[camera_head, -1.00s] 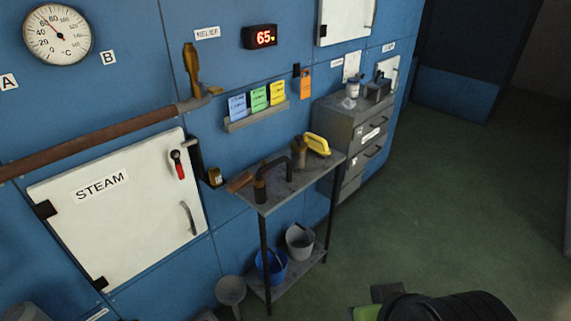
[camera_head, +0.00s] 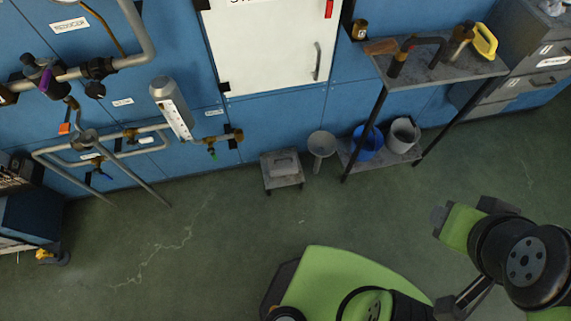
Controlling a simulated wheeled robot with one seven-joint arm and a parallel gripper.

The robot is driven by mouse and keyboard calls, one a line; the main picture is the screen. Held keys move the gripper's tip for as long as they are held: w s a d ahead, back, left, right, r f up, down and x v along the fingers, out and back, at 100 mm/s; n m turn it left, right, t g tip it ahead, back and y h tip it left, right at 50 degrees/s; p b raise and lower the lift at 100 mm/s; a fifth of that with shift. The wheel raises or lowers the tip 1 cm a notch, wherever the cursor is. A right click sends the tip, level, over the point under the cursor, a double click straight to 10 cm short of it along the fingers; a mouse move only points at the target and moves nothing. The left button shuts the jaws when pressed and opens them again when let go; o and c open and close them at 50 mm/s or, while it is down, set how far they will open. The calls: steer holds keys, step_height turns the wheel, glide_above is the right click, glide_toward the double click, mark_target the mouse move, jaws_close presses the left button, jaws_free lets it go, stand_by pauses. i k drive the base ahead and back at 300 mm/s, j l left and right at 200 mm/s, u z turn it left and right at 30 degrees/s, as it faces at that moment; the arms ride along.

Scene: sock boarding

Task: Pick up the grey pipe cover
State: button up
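A grey, rounded piece that looks like the pipe cover (camera_head: 284,164) lies on a low grey stand (camera_head: 283,183) on the floor by the blue wall. It is in the middle of the head view, and nothing is on top of it. My arm shows at the lower right in green and black, well apart from the cover. What may be my gripper (camera_head: 441,217) is at the left end of the raised arm part. Its fingers cannot be made out, and nothing is seen held there.
A grey funnel (camera_head: 321,145) stands right of the low stand. Further right is a metal table (camera_head: 435,72) with a blue bucket (camera_head: 368,143) and a grey bucket (camera_head: 403,135) on its lower shelf. Pipes (camera_head: 130,172) reach toward the floor at left. Open green floor (camera_head: 225,235) lies in front.

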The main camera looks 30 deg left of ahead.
mark_target(284, 165)
steer(key=u, duration=1.3)
